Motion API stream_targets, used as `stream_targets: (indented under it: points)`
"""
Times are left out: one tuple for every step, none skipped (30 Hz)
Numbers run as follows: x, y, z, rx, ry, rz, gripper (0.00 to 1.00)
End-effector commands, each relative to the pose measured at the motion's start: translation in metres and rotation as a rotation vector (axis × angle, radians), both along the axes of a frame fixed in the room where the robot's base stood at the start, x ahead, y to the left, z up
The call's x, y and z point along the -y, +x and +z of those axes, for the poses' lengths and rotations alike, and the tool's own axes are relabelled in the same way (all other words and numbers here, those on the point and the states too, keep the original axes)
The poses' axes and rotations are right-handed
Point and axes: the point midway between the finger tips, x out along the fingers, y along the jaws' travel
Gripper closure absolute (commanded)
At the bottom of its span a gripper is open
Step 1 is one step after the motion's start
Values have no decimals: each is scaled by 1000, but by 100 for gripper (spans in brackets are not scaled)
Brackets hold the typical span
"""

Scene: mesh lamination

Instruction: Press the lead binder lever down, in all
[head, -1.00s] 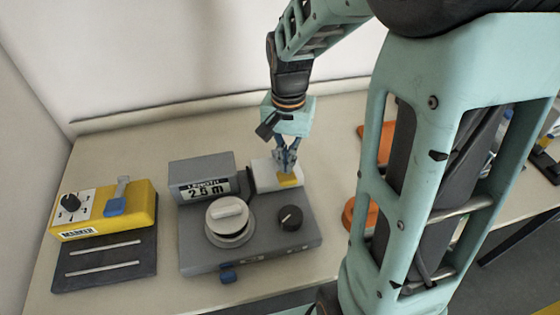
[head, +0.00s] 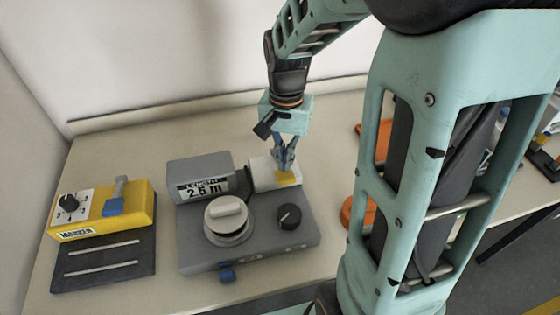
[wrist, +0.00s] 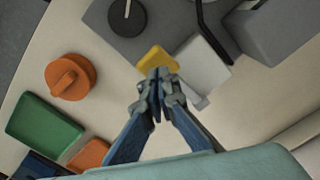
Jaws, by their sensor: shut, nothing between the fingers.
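My gripper (head: 284,167) points down with its blue fingers together and nothing between them. In the wrist view its tips (wrist: 159,82) are right beside a yellow piece (wrist: 157,58), partly overlapping it in the picture; I cannot tell whether they touch. The yellow piece (head: 290,178) sits at the front of a small white block (head: 264,176), at the back right of a grey machine (head: 195,258). The white block (wrist: 204,64) is also in the wrist view. No label names the lead binder, and I cannot tell whether the yellow piece is its lever.
The grey machine has a display (head: 203,189) reading 2.5 m, a white round cap (head: 228,212), a black knob (head: 289,216) and a blue tab (head: 227,276). A yellow marker unit (head: 138,199) stands left. Orange (wrist: 70,77) and green (wrist: 42,128) items lie beside the machine.

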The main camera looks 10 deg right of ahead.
Motion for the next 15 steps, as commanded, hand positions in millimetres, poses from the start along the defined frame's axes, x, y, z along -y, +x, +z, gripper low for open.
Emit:
stream_targets:
  points:
    - [0,0,0,0,0,0,100]
    - [0,0,0,0,0,0,100]
    - [0,0,0,0,0,0,100]
    - [0,0,0,0,0,0,100]
    - [0,0,0,0,0,0,100]
    - [0,0,0,0,0,0,100]
    - [0,0,0,0,0,0,100]
    - [0,0,-1,0,0,0,100]
    - [0,0,-2,0,0,0,100]
    - [0,0,-3,0,0,0,100]
    - [0,0,-4,-1,0,0,100]
    - [0,0,-7,-1,0,0,100]
    - [0,0,-9,-1,0,0,100]
    - [0,0,-12,-1,0,0,100]
    - [0,0,-15,-1,0,0,100]
